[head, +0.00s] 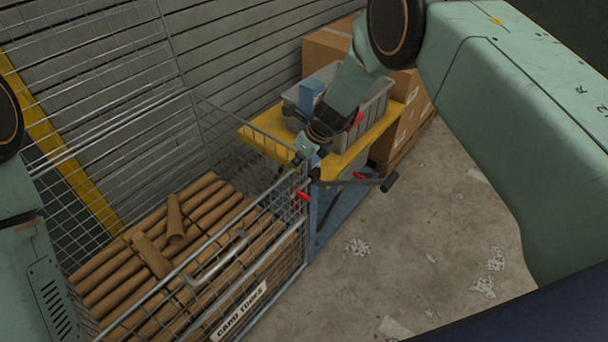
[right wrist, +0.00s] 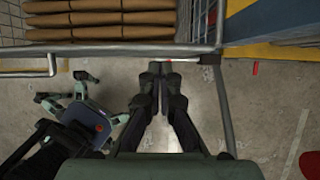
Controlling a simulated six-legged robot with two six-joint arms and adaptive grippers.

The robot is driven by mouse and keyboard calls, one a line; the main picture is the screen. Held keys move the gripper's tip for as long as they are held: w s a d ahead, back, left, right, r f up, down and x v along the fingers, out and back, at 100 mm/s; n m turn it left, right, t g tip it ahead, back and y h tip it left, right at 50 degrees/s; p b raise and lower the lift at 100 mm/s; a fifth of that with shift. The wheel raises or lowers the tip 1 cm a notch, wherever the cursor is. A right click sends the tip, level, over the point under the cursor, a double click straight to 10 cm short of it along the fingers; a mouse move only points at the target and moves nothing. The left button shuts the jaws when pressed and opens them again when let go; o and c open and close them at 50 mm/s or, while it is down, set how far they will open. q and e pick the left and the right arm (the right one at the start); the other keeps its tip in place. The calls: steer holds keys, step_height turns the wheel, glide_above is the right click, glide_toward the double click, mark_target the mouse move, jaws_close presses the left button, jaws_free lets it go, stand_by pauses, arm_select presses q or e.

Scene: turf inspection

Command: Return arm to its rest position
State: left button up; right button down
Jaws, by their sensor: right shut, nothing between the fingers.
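My right arm comes in from the right in the head view and bends down over the yellow-topped cart. Its gripper (head: 304,150) is small and partly hard to make out near the top corner of the wire cage (head: 206,262). In the right wrist view the two dark fingers (right wrist: 162,78) are together and empty, close to the cage's edge rail (right wrist: 110,50). I cannot tell whether they touch it. Only a link of my left arm shows at the left edge of the head view; its gripper is out of sight.
The cage holds several brown cardboard tubes (head: 108,262). Beside it stands a cart with a yellow top (head: 352,152) and a grey bin (head: 376,105). Cardboard boxes (head: 328,46) stand behind. A slatted wall (head: 225,45) closes the back. The concrete floor (head: 440,230) at right is mostly clear, with scraps.

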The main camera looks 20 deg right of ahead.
steer(key=s+d+f+n+h+b, duration=0.1)
steer(key=s+d+f+n+h, duration=0.1)
steer(key=s+d+f+n, duration=0.5)
steer(key=s+d+f+n+h+b, duration=0.1)
steer(key=s+d+n+h, duration=0.1)
steer(key=s+n, duration=0.6)
arm_select(q)
step_height(320, 180, down, 12)
steer(key=b, duration=0.9)
steer(key=shift+w+d+r+b, duration=0.15)
steer(key=shift+w+r+b, duration=0.1)
steer(key=shift+b, duration=0.1)
arm_select(e)
steer(key=s+f+n+g, duration=0.1)
steer(key=s+f+n, duration=0.2)
steer(key=s, duration=0.7)
steer(key=s+f+n+g, duration=0.1)
steer(key=s+f+n, duration=0.3)
steer(key=s, duration=0.6)
steer(key=s+f+n+g+y, duration=0.1)
steer(key=s+f+n, duration=0.3)
steer(key=s, duration=0.5)
steer(key=shift+s+a+n+g, duration=0.25)
steer(key=shift+s+n+g, duration=0.25)
steer(key=shift+n, duration=0.7)
arm_select(q)
steer(key=shift+s, duration=0.15)
